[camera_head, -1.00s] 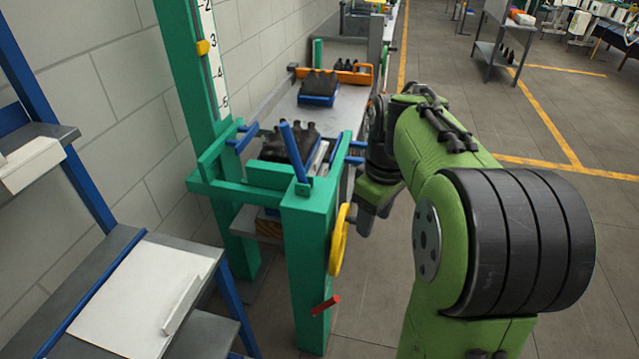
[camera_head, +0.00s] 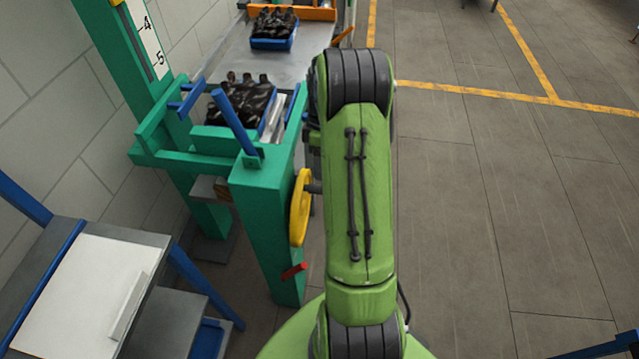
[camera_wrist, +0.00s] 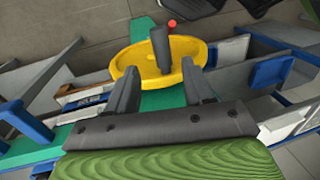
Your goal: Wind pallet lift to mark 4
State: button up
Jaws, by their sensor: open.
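The green pallet lift (camera_head: 262,190) stands left of my arm. Its yellow handwheel (camera_head: 299,220) is on the right side of the front post and also shows in the wrist view (camera_wrist: 130,68). A dark handle (camera_wrist: 160,48) sticks out from the wheel toward the wrist camera. My gripper (camera_wrist: 158,70) is open and empty, its two fingers on either side of the handle in the picture; contact cannot be told. The scale (camera_head: 146,40) shows marks 4 and 5. The yellow pointer (camera_head: 116,2) is cut by the top edge, so its reading is unclear.
A red lever (camera_head: 294,271) sticks out low on the post. A shelf with a white board (camera_head: 75,295) is at left.

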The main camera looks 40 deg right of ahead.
aim_at(320, 186)
jog(key=f, duration=0.3)
jog(key=s+a+f, duration=0.1)
jog(key=f, duration=0.1)
jog(key=shift+f, duration=0.25)
jog(key=shift+a+f+b, duration=0.1)
jog(key=shift+f+b, duration=0.2)
jog(key=shift+f, duration=0.3)
jog(key=shift+c, duration=0.5)
grip_shut()
